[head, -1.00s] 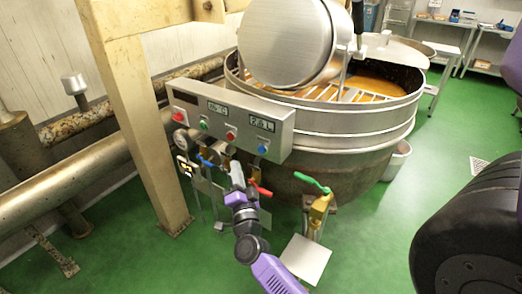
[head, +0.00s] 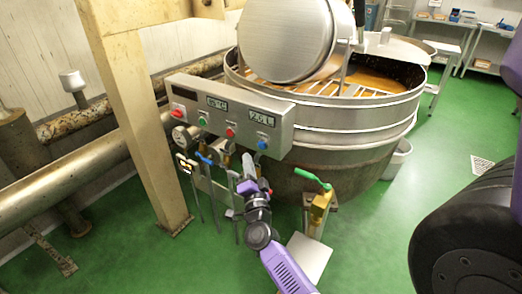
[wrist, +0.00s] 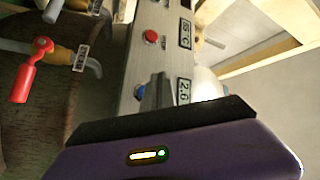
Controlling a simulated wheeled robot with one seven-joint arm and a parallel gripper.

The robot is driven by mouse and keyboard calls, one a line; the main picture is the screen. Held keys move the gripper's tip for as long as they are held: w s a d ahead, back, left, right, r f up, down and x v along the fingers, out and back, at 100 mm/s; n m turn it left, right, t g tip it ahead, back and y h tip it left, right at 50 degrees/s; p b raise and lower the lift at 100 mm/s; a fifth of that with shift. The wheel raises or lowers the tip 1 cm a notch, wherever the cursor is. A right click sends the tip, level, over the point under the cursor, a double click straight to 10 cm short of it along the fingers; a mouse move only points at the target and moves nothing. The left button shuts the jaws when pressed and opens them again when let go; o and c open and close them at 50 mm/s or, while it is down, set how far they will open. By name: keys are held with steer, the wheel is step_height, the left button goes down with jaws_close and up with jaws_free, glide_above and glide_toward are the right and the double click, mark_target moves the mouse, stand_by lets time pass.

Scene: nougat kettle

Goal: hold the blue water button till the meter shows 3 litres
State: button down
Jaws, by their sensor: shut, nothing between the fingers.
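The control panel (head: 225,112) is a grey metal box in front of the kettle (head: 345,115). Its blue button (head: 262,144) sits at the right end, below the litre meter (head: 262,118), which reads 2.6 L. The meter also shows 2.6 in the wrist view (wrist: 184,91). My gripper (head: 248,163) is shut and empty, just below and left of the blue button in the head view. In the wrist view the fingertips (wrist: 157,92) are beside the partly hidden blue button (wrist: 138,92). I cannot tell whether they touch it.
Red (head: 230,132) and green (head: 202,121) buttons and a red switch (head: 178,113) share the panel. Below are valves, including a blue-handled one (head: 204,158) and a red-handled one (wrist: 22,82). A green-handled brass valve (head: 318,195) stands right of my arm. A beige post (head: 140,120) is left.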

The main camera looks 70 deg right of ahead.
mark_target(258, 143)
steer(key=shift+s+d+b, duration=0.25)
steer(key=shift+d+b, duration=0.1)
steer(key=shift+d, duration=0.75)
steer(key=shift+s+d+b, duration=0.25)
steer(key=shift+d+b, duration=0.05)
steer(key=shift+d, duration=0.8)
steer(key=shift+d, duration=0.1)
steer(key=shift+s+d, duration=0.15)
steer(key=shift+d, duration=0.2)
steer(key=shift+s+d, duration=0.15)
steer(key=shift+d, duration=0.35)
stand_by(2.0)
stand_by(0.3)
steer(key=shift+w+a+p, duration=0.25)
steer(key=shift+a+p, duration=0.1)
steer(key=shift+a, duration=0.6)
steer(key=shift+w+a+p, duration=0.2)
steer(key=shift+a+p, duration=0.3)
steer(key=shift+a, duration=0.3)
steer(key=shift+w+a+p, duration=0.2)
steer(key=shift+a+p, duration=0.25)
steer(key=shift+a, duration=0.35)
steer(key=shift+w+a+p, duration=0.2)
steer(key=shift+a+p, duration=0.3)
steer(key=shift+a, duration=0.3)
